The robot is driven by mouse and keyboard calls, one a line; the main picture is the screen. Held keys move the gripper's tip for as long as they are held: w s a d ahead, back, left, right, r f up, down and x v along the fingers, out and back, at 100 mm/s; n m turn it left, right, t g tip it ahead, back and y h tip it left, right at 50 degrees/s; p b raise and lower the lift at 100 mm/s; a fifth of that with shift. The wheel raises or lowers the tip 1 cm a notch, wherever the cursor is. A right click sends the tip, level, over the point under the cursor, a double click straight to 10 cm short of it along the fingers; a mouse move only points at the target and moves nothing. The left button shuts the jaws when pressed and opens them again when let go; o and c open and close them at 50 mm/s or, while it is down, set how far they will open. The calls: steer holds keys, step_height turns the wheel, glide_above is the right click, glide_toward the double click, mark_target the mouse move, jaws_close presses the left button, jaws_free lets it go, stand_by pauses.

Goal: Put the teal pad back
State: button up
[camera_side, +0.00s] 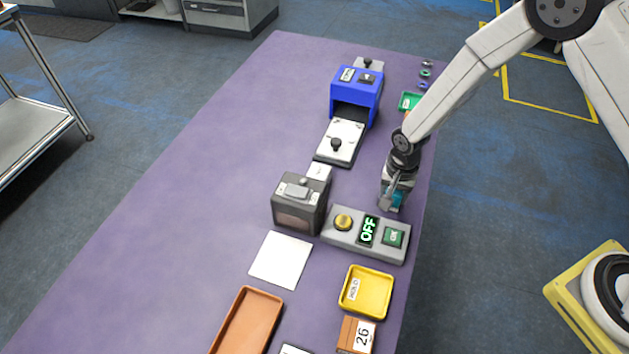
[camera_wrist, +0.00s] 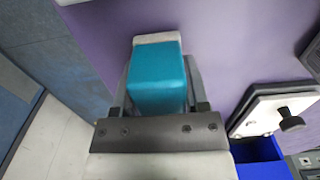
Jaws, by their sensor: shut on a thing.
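The teal pad (camera_wrist: 158,78) is a teal block with a pale grey layer at its far end. My gripper (camera_wrist: 160,85) is shut on it, with a finger on each side in the wrist view. In the side view my gripper (camera_side: 396,198) is low over the right edge of the purple table, just behind the grey control box, and a bit of the teal pad (camera_side: 398,200) shows between its fingers. I cannot tell whether the pad touches the table.
The grey control box (camera_side: 338,240) has a yellow knob, an OFF display and a green OK button. A dark grey device (camera_side: 299,203), white square (camera_side: 281,259), yellow HOLD tray (camera_side: 366,291) and brown tray (camera_side: 247,322) stand nearby. A blue housing (camera_side: 355,92) with a white plate (camera_side: 340,141) is farther back. The table's left side is clear.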

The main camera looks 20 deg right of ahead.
steer(key=shift+f, duration=0.35)
steer(key=o, duration=1.2)
steer(key=shift+r, duration=0.15)
steer(key=shift+r, duration=6.05)
